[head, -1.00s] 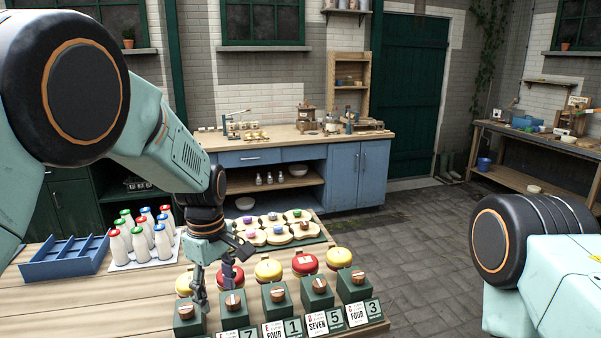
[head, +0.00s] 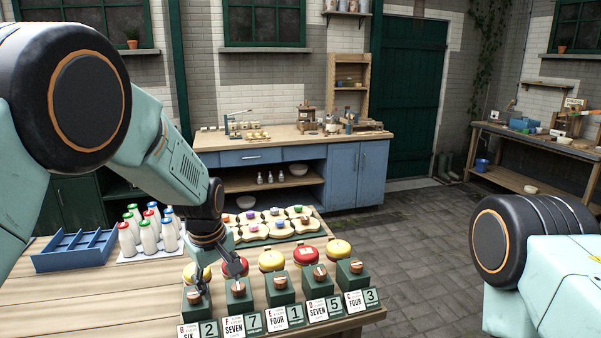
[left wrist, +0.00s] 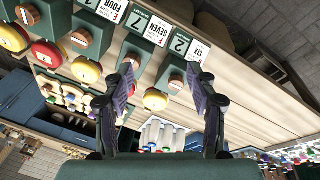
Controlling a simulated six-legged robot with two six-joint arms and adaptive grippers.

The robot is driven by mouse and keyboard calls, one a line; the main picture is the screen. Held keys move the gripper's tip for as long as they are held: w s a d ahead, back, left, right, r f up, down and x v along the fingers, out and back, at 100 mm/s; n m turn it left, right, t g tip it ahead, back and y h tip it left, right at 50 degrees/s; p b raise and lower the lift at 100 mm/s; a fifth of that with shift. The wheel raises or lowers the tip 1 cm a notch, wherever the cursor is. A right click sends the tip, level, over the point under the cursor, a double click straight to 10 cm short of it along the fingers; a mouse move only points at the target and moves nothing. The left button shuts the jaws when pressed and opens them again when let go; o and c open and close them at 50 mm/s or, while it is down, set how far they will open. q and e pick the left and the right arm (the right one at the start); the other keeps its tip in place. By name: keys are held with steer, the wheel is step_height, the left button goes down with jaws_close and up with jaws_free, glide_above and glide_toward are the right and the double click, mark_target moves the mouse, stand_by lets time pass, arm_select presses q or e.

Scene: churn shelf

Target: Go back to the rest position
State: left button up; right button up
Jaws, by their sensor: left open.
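My left gripper (head: 220,278) is open and empty over the near side of the wooden table, close to the row of green blocks with wooden knobs. In the left wrist view its two fingers (left wrist: 160,95) stand wide apart, with a yellow round piece (left wrist: 155,99) and a green block (left wrist: 172,72) seen between and beyond them. Whether a finger touches a block cannot be told. My right arm shows at the right edge of the head view; its gripper is out of view.
Green blocks with number cards (head: 292,316) line the table's front edge. Red and yellow round pieces (head: 306,254) sit behind them. A tray of cream shapes (head: 262,234), milk bottles (head: 148,236) and a blue divided crate (head: 72,256) stand farther back. The table's left front (head: 90,300) is bare.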

arm_select(q)
steer(key=s+a+f+m+t+b, duration=0.1)
steer(key=s+f+m+b, duration=0.1)
steer(key=s+f, duration=0.35)
steer(key=s+a+f+m+b, duration=0.2)
steer(key=s+f, duration=0.1)
steer(key=f, duration=0.5)
steer(key=s+a+f+m+t+b, duration=0.1)
steer(key=s+f+m+b, duration=0.2)
steer(key=f, duration=0.4)
steer(key=s+f+g+b, duration=0.1)
steer(key=s+f+b, duration=0.2)
steer(key=s+f, duration=0.3)
steer(key=s+a+f+m+g+b, duration=0.1)
steer(key=s+f+b, duration=0.3)
steer(key=s, duration=1)
steer(key=s+f+g+b, duration=0.2)
steer(key=s+f+b, duration=0.1)
steer(key=s+f, duration=0.6)
steer(key=shift+s+a+f+g, duration=0.25)
steer(key=shift+s+a+g, duration=0.05)
steer(key=shift+s, duration=0.4)
steer(key=shift+s, duration=0.1)
steer(key=shift+r, duration=0.1)
